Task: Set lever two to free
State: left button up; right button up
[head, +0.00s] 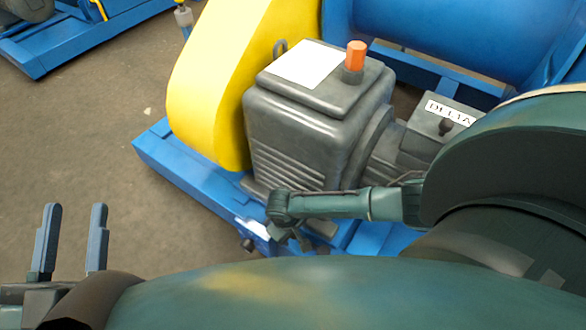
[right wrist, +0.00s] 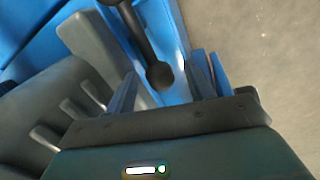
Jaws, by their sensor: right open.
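A black lever (right wrist: 140,38) with a round knob at its end shows in the right wrist view, over the blue base frame. My right gripper (head: 302,240) is open at the front of the machine, low beside the blue base. In the right wrist view the lever's knob appears between its two fingers, without clear contact; I cannot tell the depth. In the head view my right arm hides most of this spot, and I cannot read the lever's number or setting. My left gripper (head: 70,240) is open and empty at the lower left, over the floor.
A grey gearbox (head: 300,130) with an orange cap (head: 356,55) stands beside a yellow guard (head: 205,90) on the blue base (head: 190,170). A box marked DELTA (head: 450,113) is at the right. Bare floor (head: 90,140) lies at the left.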

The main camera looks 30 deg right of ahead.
grip_shut()
dwell(0.5)
